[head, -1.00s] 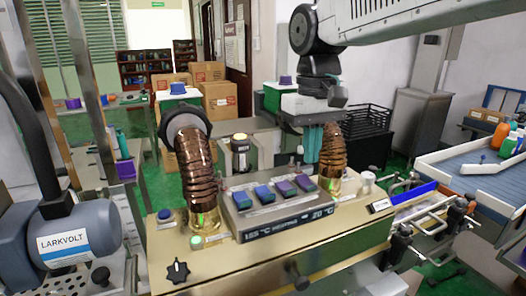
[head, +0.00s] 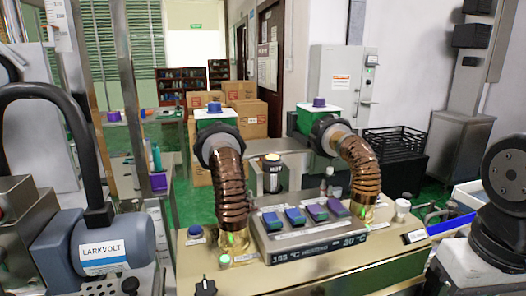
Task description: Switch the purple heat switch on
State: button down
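The switch panel (head: 312,241) sits on the tan machine top in the middle of the head view. It carries two blue rocker switches (head: 271,221) on the left and two purple rocker switches (head: 317,213) on the right, the other purple one (head: 337,208) at the right end. I cannot read their labels or tell which way they are tipped. My wrist shows at the right edge, apart from the panel. My gripper's fingers are outside the picture.
A copper ribbed hose (head: 230,190) rises left of the switches and another hose (head: 362,175) rises right of them. A dark canister (head: 272,176) stands behind. A black knob (head: 205,287) and a green button (head: 225,260) are at front left.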

aim_at(334, 205)
jog(key=z, duration=0.85)
jog(key=k, duration=0.9)
jog(key=u, duration=0.8)
jog(key=i, duration=0.5)
